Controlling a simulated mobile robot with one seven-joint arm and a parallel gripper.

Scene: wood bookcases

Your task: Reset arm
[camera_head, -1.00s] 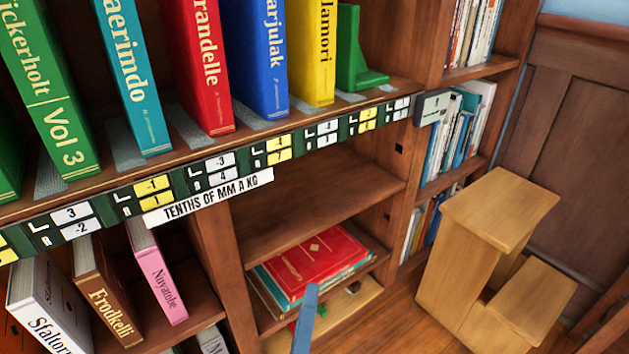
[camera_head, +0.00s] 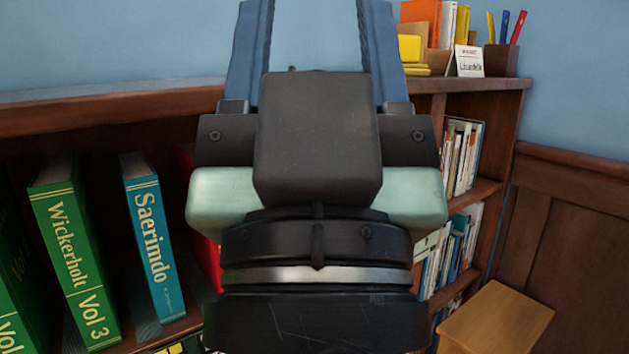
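My gripper (camera_head: 316,30) fills the middle of the head view, close to the camera and pointing up. Its two blue fingers stand wide apart, with bare blue wall showing between them. The fingertips run out of the top edge, so their ends are hidden. Nothing shows held between the visible parts of the fingers. The black and pale green gripper body covers much of the bookcase (camera_head: 110,112) behind it.
A green book (camera_head: 75,255) and a teal book (camera_head: 152,240) stand on the shelf at left; a red book is mostly hidden. At right are a shelf unit (camera_head: 482,83) with books and pens on top, and a wooden step stool (camera_head: 495,318). Blue wall is clear above.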

